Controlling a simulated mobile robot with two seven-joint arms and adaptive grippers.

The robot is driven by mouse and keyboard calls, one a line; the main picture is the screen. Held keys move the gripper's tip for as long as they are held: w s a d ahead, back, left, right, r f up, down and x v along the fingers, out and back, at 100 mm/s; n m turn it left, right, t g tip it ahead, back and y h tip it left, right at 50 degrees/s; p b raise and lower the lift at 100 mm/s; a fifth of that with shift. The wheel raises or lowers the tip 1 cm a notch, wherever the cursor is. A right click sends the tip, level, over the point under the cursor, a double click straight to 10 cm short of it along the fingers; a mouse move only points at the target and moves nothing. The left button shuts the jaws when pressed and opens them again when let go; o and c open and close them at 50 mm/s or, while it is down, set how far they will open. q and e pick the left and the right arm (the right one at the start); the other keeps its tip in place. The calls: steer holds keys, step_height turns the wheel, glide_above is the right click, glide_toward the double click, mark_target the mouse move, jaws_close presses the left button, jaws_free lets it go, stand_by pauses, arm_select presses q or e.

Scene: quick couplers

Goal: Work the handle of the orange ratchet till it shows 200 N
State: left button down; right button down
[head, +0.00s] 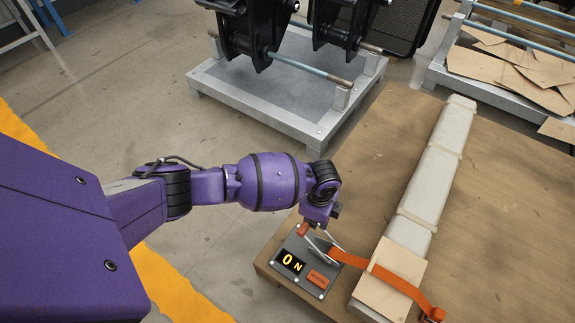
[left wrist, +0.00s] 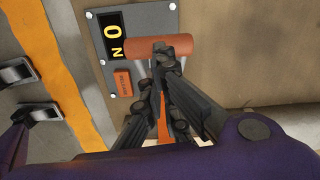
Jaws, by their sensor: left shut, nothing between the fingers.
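The ratchet stands on a grey plate (head: 290,279) at the table's near left corner. Its display (head: 291,262) reads 0 N, and it also shows in the left wrist view (left wrist: 113,38). The ratchet's orange handle (left wrist: 158,47) is a round bar; its end shows in the head view (head: 303,229). My left gripper (left wrist: 164,50) is shut and empty, its fingertips at the middle of the handle. I cannot tell whether they touch it. In the head view my wrist hides the fingers. An orange strap (head: 398,284) runs from the ratchet. My right gripper is not in view.
The strap crosses a cardboard pad (head: 399,266) on a long pale wrapped beam (head: 441,165). The brown table top (head: 505,225) is clear to the right. A grey pallet (head: 262,103) with black machinery stands behind, beside another pallet with cardboard sheets (head: 505,67).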

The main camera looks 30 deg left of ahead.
arm_select(q)
steer(key=shift+r, duration=0.25)
steer(key=shift+f, duration=0.1)
stand_by(0.3)
steer(key=shift+s+a+f, duration=0.1)
steer(key=shift+a+f, duration=0.4)
steer(key=shift+f, duration=0.8)
steer(key=shift+w+a+f, duration=0.1)
steer(key=shift+a+f, duration=0.45)
steer(key=shift+f, duration=0.75)
steer(key=shift+s+a+f, duration=0.1)
steer(key=shift+a+f, duration=0.4)
steer(key=shift+f, duration=0.8)
steer(key=shift+d+r, duration=0.45)
steer(key=shift+r, duration=0.55)
steer(key=shift+d+r, duration=0.45)
steer(key=shift+r, duration=0.5)
steer(key=shift+d+r, duration=0.45)
steer(key=shift+r, duration=1.55)
steer(key=shift+d, duration=0.1)
